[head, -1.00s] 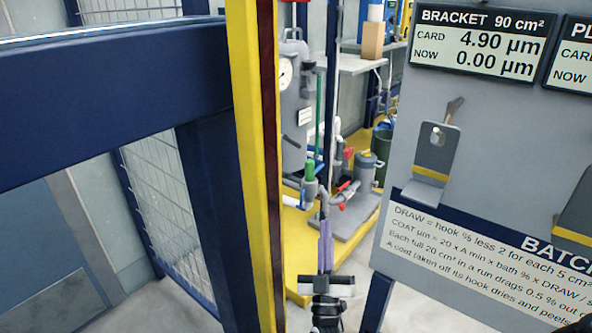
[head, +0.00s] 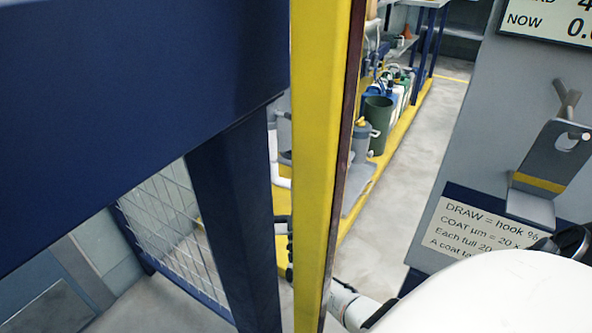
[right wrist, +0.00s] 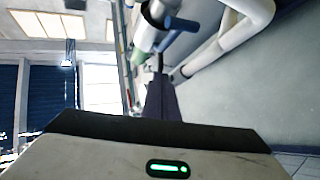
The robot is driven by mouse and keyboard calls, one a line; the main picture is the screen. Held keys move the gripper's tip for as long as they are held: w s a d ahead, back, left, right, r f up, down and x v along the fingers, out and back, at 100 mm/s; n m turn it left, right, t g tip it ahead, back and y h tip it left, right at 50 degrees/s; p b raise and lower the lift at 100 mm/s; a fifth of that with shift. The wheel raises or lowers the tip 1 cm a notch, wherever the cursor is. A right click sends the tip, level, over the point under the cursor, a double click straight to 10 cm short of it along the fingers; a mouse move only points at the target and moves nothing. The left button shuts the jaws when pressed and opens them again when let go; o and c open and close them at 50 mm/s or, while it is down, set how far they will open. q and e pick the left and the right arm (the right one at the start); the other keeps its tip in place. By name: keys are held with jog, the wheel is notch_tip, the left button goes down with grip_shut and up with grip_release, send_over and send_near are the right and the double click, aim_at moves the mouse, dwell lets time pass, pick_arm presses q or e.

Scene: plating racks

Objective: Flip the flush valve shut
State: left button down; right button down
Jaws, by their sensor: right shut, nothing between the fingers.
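In the right wrist view my right gripper (right wrist: 159,98) is shut and empty, its dark fingers together and pointing at pipework. Just beyond the fingertips is a grey pipe fitting with a blue lever (right wrist: 184,25) and a green part (right wrist: 140,56). I cannot tell which of these is the flush valve, or whether the fingers touch anything. In the head view the yellow post hides the valve area and my right fingertips; only part of my right arm shows on both sides of the post. My left gripper is not in view.
A yellow post (head: 318,170) and dark blue frame (head: 130,110) stand close in front. A grey panel with a hanging bracket (head: 545,165) is at the right. A dark green bin (head: 376,125) stands on the yellow platform. Grey floor (head: 405,190) is clear between.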

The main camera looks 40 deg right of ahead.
pick_arm(q)
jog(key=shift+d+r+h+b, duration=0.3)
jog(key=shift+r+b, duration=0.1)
jog(key=shift+b, duration=0.1)
pick_arm(e)
jog(key=x, duration=1)
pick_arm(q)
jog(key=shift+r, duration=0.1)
pick_arm(e)
jog(key=shift+d, duration=0.1)
